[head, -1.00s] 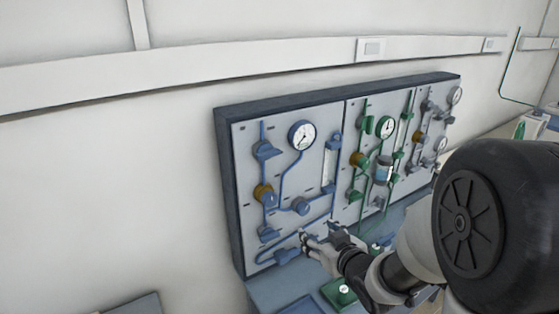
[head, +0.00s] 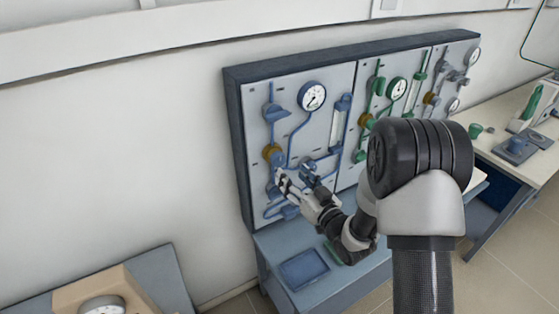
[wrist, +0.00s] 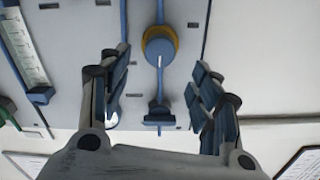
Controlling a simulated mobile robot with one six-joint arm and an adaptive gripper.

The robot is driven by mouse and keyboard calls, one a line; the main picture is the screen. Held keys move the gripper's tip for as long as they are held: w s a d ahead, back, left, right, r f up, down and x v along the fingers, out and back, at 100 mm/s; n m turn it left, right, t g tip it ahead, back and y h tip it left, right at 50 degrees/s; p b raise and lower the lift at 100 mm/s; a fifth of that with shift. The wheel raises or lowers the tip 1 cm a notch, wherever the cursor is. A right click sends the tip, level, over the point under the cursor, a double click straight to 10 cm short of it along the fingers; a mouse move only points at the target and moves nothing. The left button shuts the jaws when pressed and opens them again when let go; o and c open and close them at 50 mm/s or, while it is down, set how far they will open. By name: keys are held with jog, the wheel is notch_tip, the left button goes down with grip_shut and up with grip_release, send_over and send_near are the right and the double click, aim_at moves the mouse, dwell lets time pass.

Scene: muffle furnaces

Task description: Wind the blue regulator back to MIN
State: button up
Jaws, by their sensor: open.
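The blue regulator (wrist: 159,47) is a round blue knob with a white mark, set in a brass-coloured ring on the blue gas line. In the head view its brass ring (head: 271,152) shows on the left panel, just beyond my gripper (head: 294,178). In the wrist view my gripper (wrist: 160,76) is open and empty, with one finger on each side of the regulator's line. The knob lies ahead between the fingers and looks apart from them. The blue line's gauge (head: 311,96) is above and right of the regulator. MIN lettering is not readable.
A blue valve handle (head: 275,113) sits above the regulator; it also shows in the wrist view (wrist: 159,115). A blue flow tube (head: 340,122) stands to the right. Green fittings (head: 366,121) are on the neighbouring panel. A blue bench (head: 268,239) runs below.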

aim_at(280, 161)
jog(key=x, duration=0.8)
jog(key=shift+w+a, duration=0.25)
jog(key=shift+w, duration=0.05)
jog(key=shift+c, duration=0.5)
jog(key=shift+b, duration=0.3)
jog(key=c, duration=1)
